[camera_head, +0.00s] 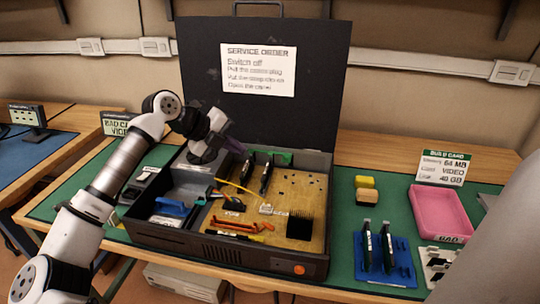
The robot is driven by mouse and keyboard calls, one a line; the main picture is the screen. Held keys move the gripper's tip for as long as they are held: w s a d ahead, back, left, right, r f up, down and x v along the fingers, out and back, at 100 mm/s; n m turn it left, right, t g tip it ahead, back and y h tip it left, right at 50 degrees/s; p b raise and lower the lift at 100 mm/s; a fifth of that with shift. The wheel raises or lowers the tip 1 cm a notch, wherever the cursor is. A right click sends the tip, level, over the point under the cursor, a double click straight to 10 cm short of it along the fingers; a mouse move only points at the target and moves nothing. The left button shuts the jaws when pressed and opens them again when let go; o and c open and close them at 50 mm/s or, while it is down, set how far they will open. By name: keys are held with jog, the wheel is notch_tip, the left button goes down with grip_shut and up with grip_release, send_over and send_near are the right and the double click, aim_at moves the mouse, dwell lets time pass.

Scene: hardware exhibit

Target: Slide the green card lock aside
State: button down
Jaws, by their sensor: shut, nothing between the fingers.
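The open dark computer case (225,258) stands on the green mat with its lid upright behind it. A green part (281,158), which looks like the green card lock, lies at the case's back inner wall, just behind two upright dark cards (266,178). My arm reaches in from the left, and my gripper (236,147) is over the back left of the case, left of the green part and apart from it. It is small and dark here; it looks shut with nothing in it.
Inside the case are a black finned block (300,226), orange handles (238,228), a yellow cable (238,187) and a blue part (172,207). The upright lid (262,125) closes off the back.

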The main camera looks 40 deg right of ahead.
jog(key=p, duration=0.2)
send_near(283, 161)
jog(key=f, duration=0.2)
jog(key=d+f, duration=0.1)
jog(key=f, duration=0.1)
jog(key=shift+s+f, duration=0.15)
jog(key=shift+f, duration=0.05)
jog(key=shift+s+d+r+p, duration=0.15)
jog(key=shift+d+p, duration=0.2)
jog(key=shift+d, duration=0.25)
jog(key=shift+s+d+p, duration=0.1)
jog(key=shift+d+p, duration=0.2)
jog(key=shift+d, duration=0.95)
jog(key=shift+s+d, duration=0.85)
jog(key=shift+s, duration=0.25)
